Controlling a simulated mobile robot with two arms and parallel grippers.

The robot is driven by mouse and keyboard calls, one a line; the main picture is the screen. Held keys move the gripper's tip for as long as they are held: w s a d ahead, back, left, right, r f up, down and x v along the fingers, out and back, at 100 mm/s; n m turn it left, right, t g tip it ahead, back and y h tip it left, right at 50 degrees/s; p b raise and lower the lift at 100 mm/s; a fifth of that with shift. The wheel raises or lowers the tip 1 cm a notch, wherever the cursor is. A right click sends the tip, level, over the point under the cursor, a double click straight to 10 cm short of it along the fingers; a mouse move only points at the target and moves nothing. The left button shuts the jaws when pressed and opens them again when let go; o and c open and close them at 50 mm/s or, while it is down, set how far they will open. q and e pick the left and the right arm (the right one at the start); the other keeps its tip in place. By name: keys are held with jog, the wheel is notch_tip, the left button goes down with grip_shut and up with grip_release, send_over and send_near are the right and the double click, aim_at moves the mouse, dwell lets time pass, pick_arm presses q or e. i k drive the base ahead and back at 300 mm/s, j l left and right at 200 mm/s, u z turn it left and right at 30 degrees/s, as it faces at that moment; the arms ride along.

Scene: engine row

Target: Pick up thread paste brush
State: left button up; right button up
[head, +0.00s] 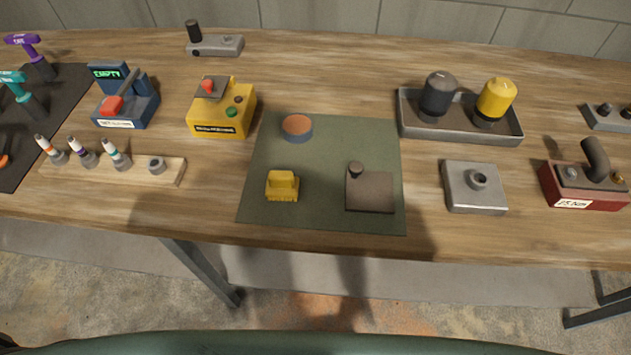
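A small yellow brush (283,187) with a ridged, bristle-like lower edge lies on the green mat (325,215), near its front left. I take it to be the thread paste brush. A round tin (297,127) with an orange-brown top and blue-grey side stands behind it on the same mat. A brown square block (370,192) with a dark knob at its back left corner sits to the right of the brush. Nothing touches or covers the brush. Neither of my grippers shows in the head view.
Left of the mat stand a yellow machine (221,108), a blue device (125,103) reading "EMPTY" and a wooden rack (113,168). Right are a grey tray (460,130) with two canisters, a metal block (474,187) and a red box (582,188). Bare wood lies before the mat.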

aim_at(281, 184)
jog(key=k+l+z, duration=0.15)
jog(key=k+z, duration=0.15)
jog(key=k, duration=0.15)
jog(key=k+l+z, duration=0.25)
jog(key=k, duration=0.2)
